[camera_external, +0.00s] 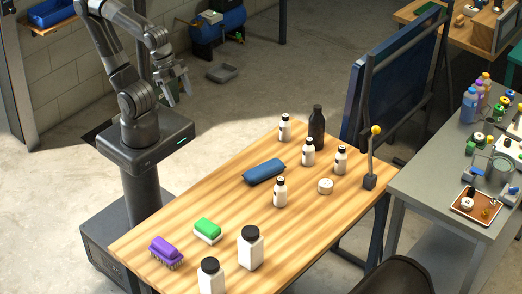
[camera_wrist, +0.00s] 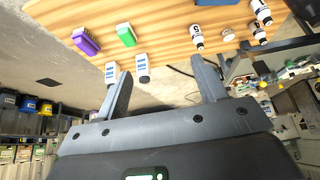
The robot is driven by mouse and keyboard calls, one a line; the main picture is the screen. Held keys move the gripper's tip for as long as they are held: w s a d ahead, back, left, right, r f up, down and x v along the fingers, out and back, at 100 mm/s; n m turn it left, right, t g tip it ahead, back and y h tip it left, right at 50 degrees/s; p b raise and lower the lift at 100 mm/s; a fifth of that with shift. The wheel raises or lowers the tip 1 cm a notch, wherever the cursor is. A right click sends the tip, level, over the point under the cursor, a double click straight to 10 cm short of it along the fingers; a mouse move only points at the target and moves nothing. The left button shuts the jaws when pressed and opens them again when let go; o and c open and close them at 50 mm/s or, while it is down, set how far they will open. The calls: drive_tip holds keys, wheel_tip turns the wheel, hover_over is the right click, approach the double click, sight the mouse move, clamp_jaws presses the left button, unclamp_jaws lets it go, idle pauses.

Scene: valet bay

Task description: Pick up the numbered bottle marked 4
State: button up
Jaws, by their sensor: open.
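Several small white bottles with black caps stand upright on the wooden table (camera_external: 225,205): a back bottle (camera_external: 285,130), a middle bottle (camera_external: 308,155), a right bottle (camera_external: 340,162) and a front bottle (camera_external: 280,194). Some show dark marks, but I cannot read which is 4. In the wrist view, one small bottle (camera_wrist: 197,37) stands apart, and others (camera_wrist: 262,13) are at the upper right. My gripper (camera_external: 178,92) is open and empty, high above and left of the table, away from the bottles. Its two fingers (camera_wrist: 162,85) show spread in the wrist view.
Two larger white containers (camera_external: 250,252), a green-topped block (camera_external: 207,230) and a purple brush (camera_external: 166,251) occupy the front. A grey bench (camera_external: 425,185) adjoins at right.

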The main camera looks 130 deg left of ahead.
drive_tip(key=w+a+r, duration=0.1)
drive_tip(key=w+a, duration=0.2)
drive_tip(key=w, duration=0.4)
drive_tip(key=w+a+r, duration=0.1)
drive_tip(key=w+a, duration=0.2)
drive_tip(key=w, duration=0.4)
drive_tip(key=n+g+y, duration=0.1)
drive_tip(key=n, duration=0.2)
hover_over(344, 152)
drive_tip(key=s+d, duration=0.1)
drive_tip(key=s, duration=0.4)
wheel_tip(344, 152, down, 22)
drive_tip(key=shift+a+x, duration=0.2)
drive_tip(key=shift+x, duration=2.55)
drive_tip(key=shift+a+x, duration=0.2)
drive_tip(key=shift+x, duration=2.5)
drive_tip(key=shift+c, duration=0.4)
drive_tip(key=c, duration=1)
drive_tip(key=shift+r, duration=0.15)
